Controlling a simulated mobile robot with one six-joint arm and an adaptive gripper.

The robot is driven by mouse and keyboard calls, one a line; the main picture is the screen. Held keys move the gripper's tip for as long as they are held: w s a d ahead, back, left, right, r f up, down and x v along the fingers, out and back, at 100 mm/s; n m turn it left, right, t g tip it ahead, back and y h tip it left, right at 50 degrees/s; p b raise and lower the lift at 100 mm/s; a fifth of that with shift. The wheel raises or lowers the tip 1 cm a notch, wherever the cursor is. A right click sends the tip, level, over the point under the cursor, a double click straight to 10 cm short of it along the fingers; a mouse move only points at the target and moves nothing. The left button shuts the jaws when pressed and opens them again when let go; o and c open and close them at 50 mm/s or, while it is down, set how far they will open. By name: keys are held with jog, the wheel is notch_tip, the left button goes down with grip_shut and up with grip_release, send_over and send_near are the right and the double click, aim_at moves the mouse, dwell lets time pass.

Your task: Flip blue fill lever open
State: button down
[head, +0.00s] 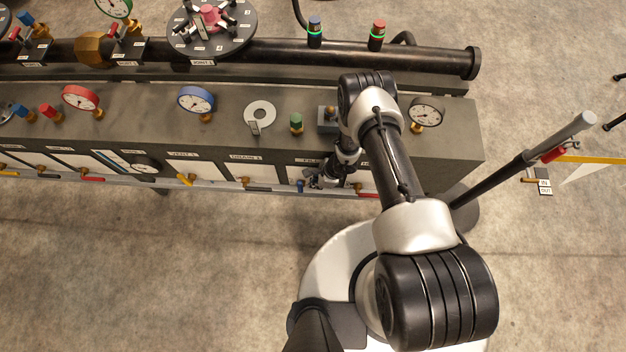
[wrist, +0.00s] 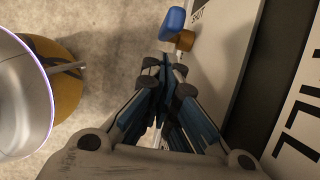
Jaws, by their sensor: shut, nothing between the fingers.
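The blue fill lever (wrist: 172,22) shows at the top of the wrist view, on a brass stem (wrist: 183,41) beside the pale panel. The printed word SHUT is partly visible next to it. In the head view the blue lever (head: 300,186) is small, at the front face of the bench, just left of my gripper (head: 314,181). My gripper is shut and empty; its fingertips (wrist: 165,67) lie just short of the lever and stem in the wrist view. Whether they touch it cannot be told. My arm hides part of the panel in the head view.
The grey bench (head: 459,140) carries gauges, valves and other coloured levers, including a yellow one (head: 185,179) farther left. A large FILL label (wrist: 296,132) is on the panel.

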jog(key=d+p+v, duration=0.1)
jog(key=p+v, duration=0.2)
jog(key=v, duration=0.7)
jog(key=shift+d+r, duration=0.15)
jog(key=shift+d, duration=0.05)
jog(key=shift+s, duration=0.1)
